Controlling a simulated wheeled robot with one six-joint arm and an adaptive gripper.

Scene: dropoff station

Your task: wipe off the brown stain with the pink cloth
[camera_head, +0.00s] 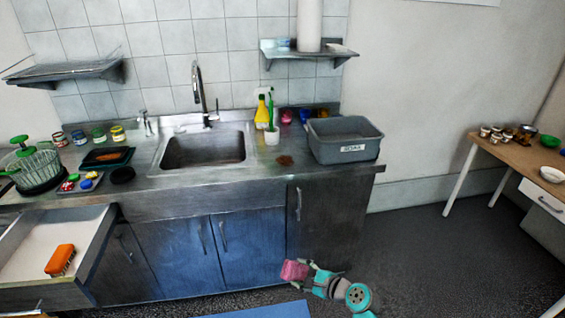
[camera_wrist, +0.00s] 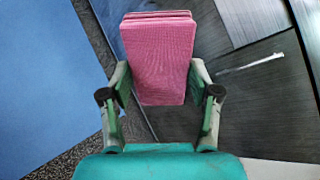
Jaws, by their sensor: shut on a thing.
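The pink cloth (camera_head: 294,270) is folded into a block. My gripper (camera_head: 309,270) is shut on it, low in front of the dark cabinet doors and below the counter. In the wrist view the cloth (camera_wrist: 160,60) sits between the two fingers of my gripper (camera_wrist: 160,88). The brown stain (camera_head: 285,160) is a small patch on the counter, between the sink and the grey bin. My gripper and the cloth are well apart from it. The stain does not show in the wrist view.
A grey labelled bin (camera_head: 343,140) stands right of the stain. A sink (camera_head: 203,148), yellow spray bottle (camera_head: 262,112) and white cup with a green brush (camera_head: 271,136) are near it. An open drawer (camera_head: 90,262) with an orange brush (camera_head: 61,260) juts out at left.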

